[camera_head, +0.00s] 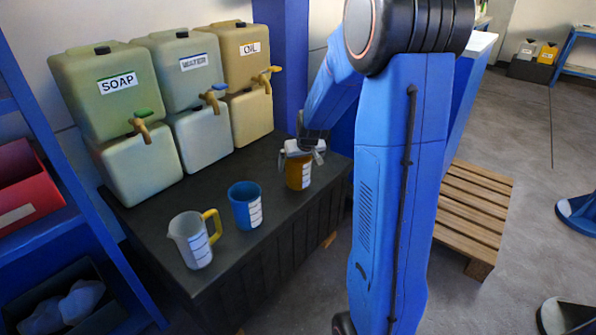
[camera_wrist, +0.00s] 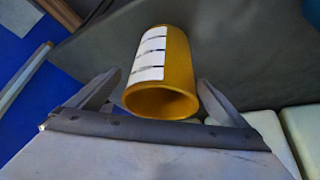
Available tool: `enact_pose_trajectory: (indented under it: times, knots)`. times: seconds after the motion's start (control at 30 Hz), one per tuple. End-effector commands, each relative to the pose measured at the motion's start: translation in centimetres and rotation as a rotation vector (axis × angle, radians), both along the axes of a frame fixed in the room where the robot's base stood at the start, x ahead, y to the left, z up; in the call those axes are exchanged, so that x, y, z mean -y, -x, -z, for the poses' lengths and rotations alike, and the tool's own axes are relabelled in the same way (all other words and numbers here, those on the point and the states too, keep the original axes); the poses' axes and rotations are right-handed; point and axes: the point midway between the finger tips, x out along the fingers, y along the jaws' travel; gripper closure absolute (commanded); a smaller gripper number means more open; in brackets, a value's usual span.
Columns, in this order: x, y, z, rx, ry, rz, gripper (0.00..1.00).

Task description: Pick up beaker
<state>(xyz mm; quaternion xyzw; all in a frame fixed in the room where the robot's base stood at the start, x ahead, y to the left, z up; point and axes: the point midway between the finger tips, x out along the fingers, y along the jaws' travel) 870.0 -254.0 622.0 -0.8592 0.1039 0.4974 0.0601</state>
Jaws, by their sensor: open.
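A yellow beaker-like cup (camera_head: 298,175) with a white graduated label stands at the right end of the dark bench. It also shows in the wrist view (camera_wrist: 178,70), where it lies between my two fingers with a gap on each side. My gripper (camera_head: 301,158) is open at the cup's top, and its fingers (camera_wrist: 158,84) are spread in the wrist view. A blue cup (camera_head: 241,208) with a white label and a grey jug (camera_head: 188,242) with a yellow handle stand to the left on the bench. Part of the yellow cup's top is hidden by my gripper in the head view.
Canisters labelled SOAP (camera_head: 108,90), WATER (camera_head: 185,70) and OIL (camera_head: 240,50), with taps, stand behind the bench (camera_head: 215,285). A blue shelf with a red bin (camera_head: 25,195) is at the left. A wooden pallet (camera_head: 470,205) lies on the floor at right.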

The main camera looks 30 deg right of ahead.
Motion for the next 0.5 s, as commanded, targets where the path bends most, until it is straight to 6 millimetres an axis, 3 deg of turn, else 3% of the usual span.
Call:
enact_pose_trajectory:
  times: [0.33,0.5]
  knots:
    - [0.3,-2.4,3.2,-0.003,-0.001,0.000,0.02]
    - [0.4,-2.8,3.9,0.000,0.000,0.001,0.02]
